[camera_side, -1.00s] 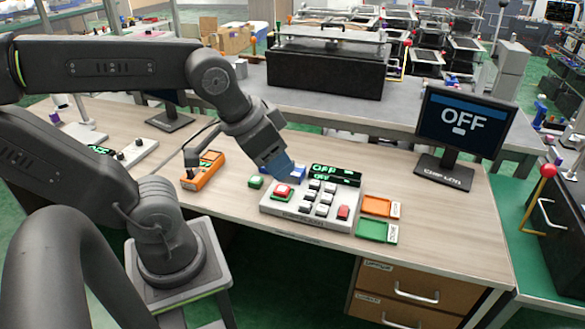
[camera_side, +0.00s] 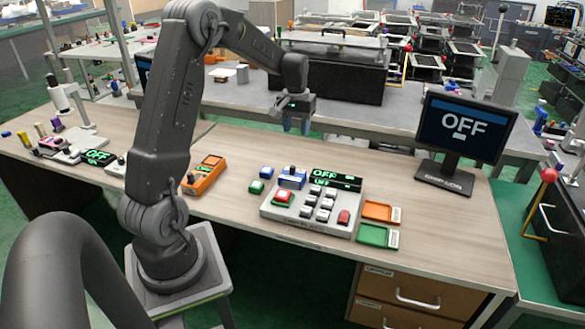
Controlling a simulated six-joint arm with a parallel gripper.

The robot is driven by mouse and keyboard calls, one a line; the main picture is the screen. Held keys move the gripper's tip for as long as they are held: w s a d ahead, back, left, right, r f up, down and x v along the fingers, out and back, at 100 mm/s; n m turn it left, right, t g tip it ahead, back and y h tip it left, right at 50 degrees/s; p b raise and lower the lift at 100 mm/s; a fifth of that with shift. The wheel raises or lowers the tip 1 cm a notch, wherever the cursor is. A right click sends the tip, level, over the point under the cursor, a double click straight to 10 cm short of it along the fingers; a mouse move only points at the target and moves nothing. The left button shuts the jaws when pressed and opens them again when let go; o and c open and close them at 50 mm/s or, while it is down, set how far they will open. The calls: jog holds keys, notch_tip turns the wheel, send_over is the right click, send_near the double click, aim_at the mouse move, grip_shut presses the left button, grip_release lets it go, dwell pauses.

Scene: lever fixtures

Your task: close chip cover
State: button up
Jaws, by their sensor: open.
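I cannot tell for certain which part is the chip cover. A grey control panel (camera_side: 300,231) sits on the wooden bench, with a red button on green, several white keys and a red key. A blue part with a dark knob (camera_side: 291,178) sits at its back left. Orange (camera_side: 377,210) and green (camera_side: 373,235) shallow trays lie at the panel's right. My gripper (camera_side: 297,127) is raised well above and behind the panel, pointing down with blue fingertips. It is open and touches nothing; the gap between its fingers is hard to see.
A monitor (camera_side: 464,132) reading OFF stands at the right. A black box (camera_side: 335,80) stands on the bench behind. Bare wood lies between panel and monitor.

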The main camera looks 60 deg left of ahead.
aim_at(292, 166)
jog(key=shift+n, duration=0.3)
jog(key=f, duration=0.5)
jog(key=a+f, duration=0.1)
jog(key=f, duration=0.4)
jog(key=a+f, duration=0.1)
jog(key=f, duration=0.5)
jog(key=shift+a, duration=0.1)
jog(key=shift+s+r, duration=0.1)
grip_shut()
